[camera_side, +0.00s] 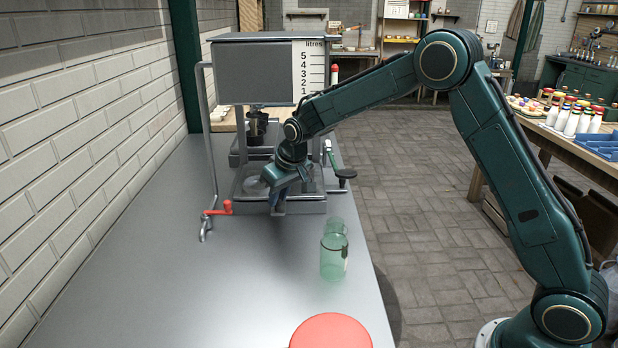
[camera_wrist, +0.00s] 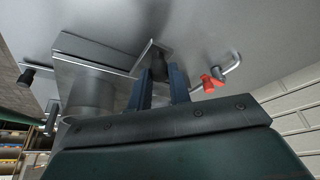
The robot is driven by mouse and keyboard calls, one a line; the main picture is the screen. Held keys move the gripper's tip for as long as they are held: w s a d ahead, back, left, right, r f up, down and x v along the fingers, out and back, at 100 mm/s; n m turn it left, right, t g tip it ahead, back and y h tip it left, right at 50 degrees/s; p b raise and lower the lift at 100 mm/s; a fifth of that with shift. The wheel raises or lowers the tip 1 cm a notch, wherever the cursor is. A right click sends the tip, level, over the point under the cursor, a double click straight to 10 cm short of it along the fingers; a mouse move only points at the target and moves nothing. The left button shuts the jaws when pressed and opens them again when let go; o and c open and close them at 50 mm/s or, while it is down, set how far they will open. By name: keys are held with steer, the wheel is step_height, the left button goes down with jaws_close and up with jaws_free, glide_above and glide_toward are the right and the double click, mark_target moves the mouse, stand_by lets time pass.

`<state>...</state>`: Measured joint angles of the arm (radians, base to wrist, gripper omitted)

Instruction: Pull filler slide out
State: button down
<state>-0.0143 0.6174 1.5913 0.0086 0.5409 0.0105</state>
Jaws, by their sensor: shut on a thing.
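The filler (camera_side: 252,75) is a grey metal machine with a tank and a litres scale, standing on the bench. Its low base with metal plates (camera_wrist: 88,62) shows in the wrist view, with a round metal cylinder (camera_wrist: 88,98) on it. My gripper (camera_side: 278,207) points down at the front of the filler's base. In the wrist view my gripper's two blue fingers (camera_wrist: 160,78) are closed around a dark grip (camera_wrist: 158,66) on a metal bracket, apparently the slide's handle. The fingers hide part of the grip, and my wrist hides part of the base in the side view.
A red-handled tap (camera_side: 220,209) on a pipe is left of my gripper; it also shows in the wrist view (camera_wrist: 212,80). Green glass jars (camera_side: 334,258) stand right of front. A red round lid (camera_side: 330,332) is at the near edge. A black-knobbed lever (camera_side: 345,173) sticks out right.

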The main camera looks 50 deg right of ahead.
steer(key=s+a, duration=0.8)
steer(key=shift+s+a, duration=0.15)
steer(key=shift+a, duration=0.05)
steer(key=c, duration=1.3)
jaws_free()
steer(key=v, duration=1.4)
steer(key=shift+s, duration=0.1)
